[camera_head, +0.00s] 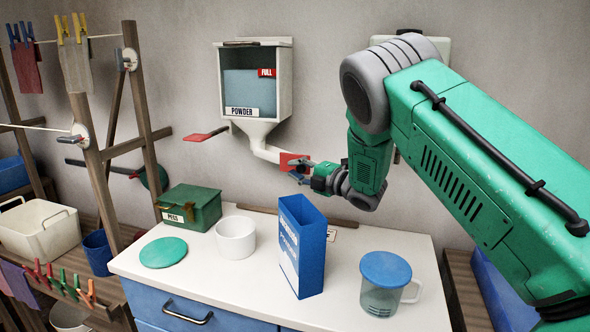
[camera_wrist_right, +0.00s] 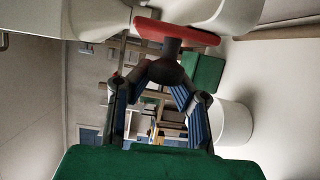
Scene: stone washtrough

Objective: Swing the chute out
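The white powder dispenser (camera_head: 257,80) hangs on the wall with a blue-filled window and labels reading FULL and POWDER. Its white chute (camera_head: 262,140) curves down and right from the bottom, ending at a red plate (camera_head: 291,160). My right gripper (camera_head: 302,170) is at that plate. In the right wrist view, the red plate (camera_wrist_right: 178,33) carries a dark knob (camera_wrist_right: 171,50), and the fingertips of my right gripper (camera_wrist_right: 165,72) close in on it from both sides. They appear shut on it, though the dark contact is hard to make out. My left gripper is not in view.
A red lever (camera_head: 205,134) sticks out left of the dispenser. On the white counter (camera_head: 210,285) stand a green pegs box (camera_head: 190,207), green disc (camera_head: 163,252), white cup (camera_head: 236,237), blue powder carton (camera_head: 302,245) and blue-lidded jug (camera_head: 386,285). A wooden drying frame (camera_head: 137,100) stands left.

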